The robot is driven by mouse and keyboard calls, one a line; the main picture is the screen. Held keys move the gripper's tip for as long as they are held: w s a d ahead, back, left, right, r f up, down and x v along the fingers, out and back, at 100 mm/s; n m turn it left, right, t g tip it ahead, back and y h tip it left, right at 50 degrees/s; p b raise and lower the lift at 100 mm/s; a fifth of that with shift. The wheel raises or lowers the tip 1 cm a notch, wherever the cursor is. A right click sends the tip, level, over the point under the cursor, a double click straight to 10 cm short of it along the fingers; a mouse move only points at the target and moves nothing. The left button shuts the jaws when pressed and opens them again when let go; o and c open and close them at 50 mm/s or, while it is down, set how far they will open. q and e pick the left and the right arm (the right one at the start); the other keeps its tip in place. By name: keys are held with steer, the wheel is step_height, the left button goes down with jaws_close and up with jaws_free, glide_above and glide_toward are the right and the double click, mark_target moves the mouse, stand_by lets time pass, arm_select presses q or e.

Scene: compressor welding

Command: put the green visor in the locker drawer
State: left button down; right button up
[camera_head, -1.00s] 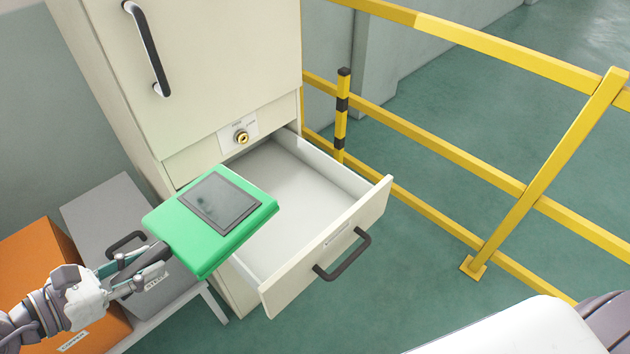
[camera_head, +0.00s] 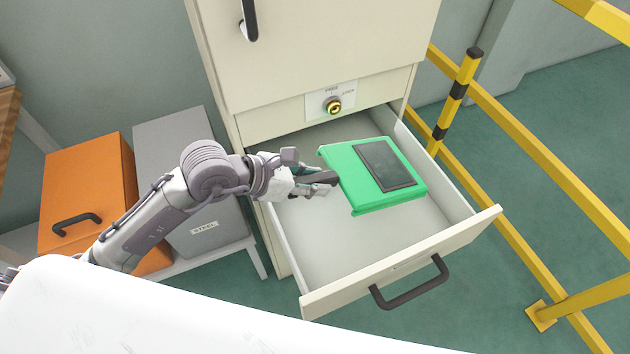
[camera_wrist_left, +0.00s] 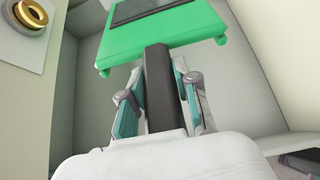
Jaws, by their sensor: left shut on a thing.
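The green visor (camera_head: 350,170), a flat green panel with a dark window, is over the open locker drawer (camera_head: 340,275), within its outline in the head view. My left gripper (camera_head: 325,184) is shut on the visor's dark handle, at the visor's left side. In the left wrist view the handle (camera_wrist_left: 160,90) sits between the fingers, with the green visor (camera_wrist_left: 165,32) beyond. I cannot tell whether the visor touches the drawer floor. The drawer is pulled out and no other thing shows in it. My right gripper is not in view.
The cream locker (camera_head: 315,50) stands behind the drawer, with a brass lock (camera_head: 333,105) above it. An orange box (camera_head: 85,180) and a grey box (camera_head: 170,130) stand to the left. Yellow railings (camera_head: 560,140) and a striped post (camera_head: 455,95) are on the right.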

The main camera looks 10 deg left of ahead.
arm_select(q)
steer(key=w+f, duration=0.1)
steer(key=w+a+f, duration=0.1)
steer(key=f, duration=0.1)
steer(key=w+f, duration=0.1)
steer(key=f, duration=0.1)
steer(key=shift+w+a, duration=0.2)
steer(key=shift+w, duration=0.15)
steer(key=shift+f, duration=0.65)
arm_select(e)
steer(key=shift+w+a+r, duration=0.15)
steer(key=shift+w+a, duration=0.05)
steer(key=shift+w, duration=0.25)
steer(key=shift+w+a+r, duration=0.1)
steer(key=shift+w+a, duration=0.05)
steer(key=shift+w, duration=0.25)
arm_select(q)
steer(key=c, duration=1.3)
jaws_free()
steer(key=shift+f, duration=0.15)
steer(key=o, duration=0.5)
steer(key=shift+c, duration=0.2)
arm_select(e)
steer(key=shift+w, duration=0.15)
